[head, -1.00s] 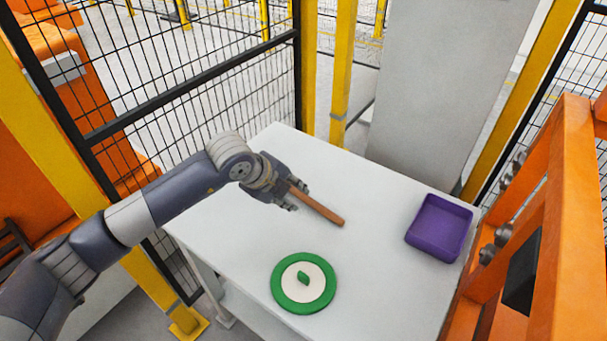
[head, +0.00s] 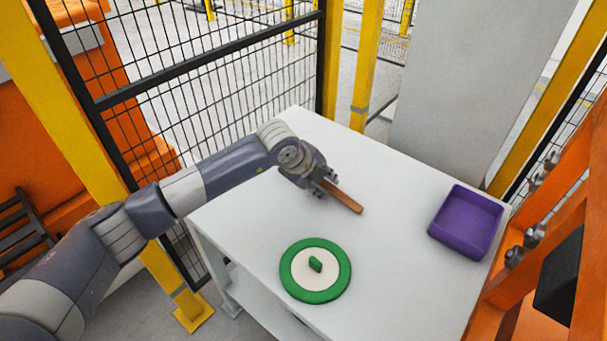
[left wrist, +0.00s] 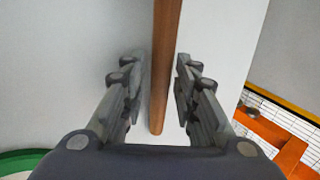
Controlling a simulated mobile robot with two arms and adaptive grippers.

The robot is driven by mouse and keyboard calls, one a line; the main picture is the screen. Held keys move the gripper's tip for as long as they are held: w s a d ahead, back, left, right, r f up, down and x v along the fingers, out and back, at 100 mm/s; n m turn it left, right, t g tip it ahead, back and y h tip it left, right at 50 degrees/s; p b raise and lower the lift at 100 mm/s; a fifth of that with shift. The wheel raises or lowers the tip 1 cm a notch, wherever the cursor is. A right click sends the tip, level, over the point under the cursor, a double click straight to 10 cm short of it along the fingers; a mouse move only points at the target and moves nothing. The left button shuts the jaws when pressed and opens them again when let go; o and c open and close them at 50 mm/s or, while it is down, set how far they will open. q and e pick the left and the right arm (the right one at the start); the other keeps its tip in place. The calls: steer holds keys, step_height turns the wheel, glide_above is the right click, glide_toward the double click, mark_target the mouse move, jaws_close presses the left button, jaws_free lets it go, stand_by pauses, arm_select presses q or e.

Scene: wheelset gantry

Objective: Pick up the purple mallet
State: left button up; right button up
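A brown wooden handle (head: 345,197) shows beside my left gripper (head: 325,185) over the white table; no purple mallet head is visible in either view. In the left wrist view the handle (left wrist: 163,60) runs from the top edge down between the two fingers of my left gripper (left wrist: 160,88). The fingers are apart, with a gap on each side of the handle. In the head view the gripper covers the handle's far-left part. I cannot tell how high the handle is above the table. My right gripper is in neither view.
A purple tray (head: 466,222) sits at the table's right side. A green-rimmed white disc (head: 316,270) with a small green handle lies nearer on the white table (head: 400,285). A black mesh fence (head: 205,85) stands behind left; an orange frame (head: 560,215) stands right.

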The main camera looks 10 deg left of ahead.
arm_select(q)
steer(key=shift+w+d+f, duration=0.1)
steer(key=shift+w+f, duration=0.05)
steer(key=shift+f, duration=0.05)
steer(key=shift+r, duration=0.1)
jaws_close()
steer(key=shift+r, duration=0.15)
